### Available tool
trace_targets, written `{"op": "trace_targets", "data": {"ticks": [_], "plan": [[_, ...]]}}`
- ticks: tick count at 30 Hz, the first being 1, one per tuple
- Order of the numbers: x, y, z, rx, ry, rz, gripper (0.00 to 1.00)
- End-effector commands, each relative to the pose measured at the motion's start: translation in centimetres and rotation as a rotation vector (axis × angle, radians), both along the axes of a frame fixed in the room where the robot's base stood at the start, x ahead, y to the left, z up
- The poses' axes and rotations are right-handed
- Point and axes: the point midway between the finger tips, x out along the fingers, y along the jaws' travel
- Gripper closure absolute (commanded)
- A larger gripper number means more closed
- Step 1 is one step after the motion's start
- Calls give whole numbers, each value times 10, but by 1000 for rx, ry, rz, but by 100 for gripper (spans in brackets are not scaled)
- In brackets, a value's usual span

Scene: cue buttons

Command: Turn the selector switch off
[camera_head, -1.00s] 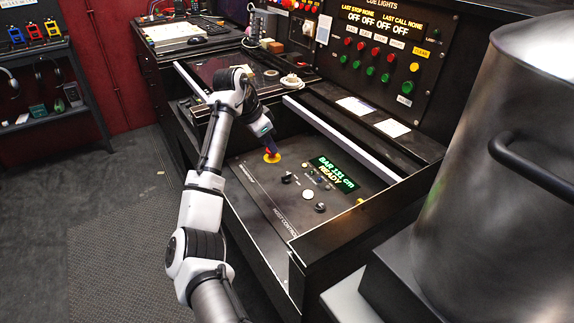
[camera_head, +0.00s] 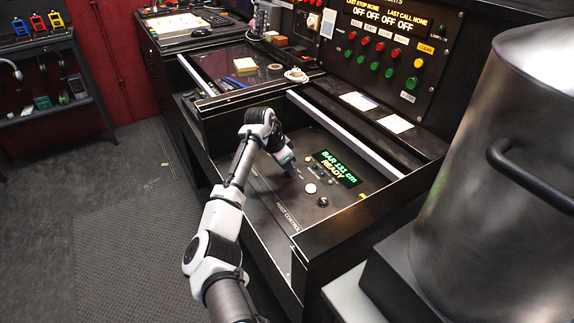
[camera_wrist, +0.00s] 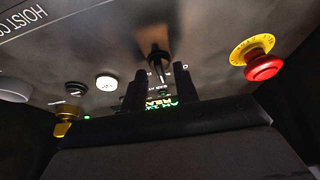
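The selector switch (camera_wrist: 158,60) is a black knob with a pointer on the dark hoist control panel, at the upper middle of the wrist view. My gripper (camera_wrist: 161,82) has its two dark fingers apart, one on each side of the knob in that view, with gaps visible. I cannot tell how far the fingertips are from the panel or whether they touch the knob. In the head view my gripper (camera_head: 291,172) is low over the panel and hides the switch.
A red emergency button (camera_wrist: 264,67) on a yellow ring lies to the right in the wrist view. A white button (camera_head: 310,188), a black knob (camera_head: 322,202) and a lit display (camera_head: 338,168) reading READY share the panel. The raised console edge (camera_head: 350,222) borders it. A large metal pot (camera_head: 510,200) stands at right.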

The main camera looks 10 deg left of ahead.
Motion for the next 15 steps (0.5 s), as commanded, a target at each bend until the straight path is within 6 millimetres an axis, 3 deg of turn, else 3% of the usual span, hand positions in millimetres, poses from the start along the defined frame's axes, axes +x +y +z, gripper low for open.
{"op": "trace_targets", "data": {"ticks": [9, 15], "plan": [[1, -1, -2, -1, -1, 0, 71], [1, -1, -2, -1, -1, 0, 98]]}}
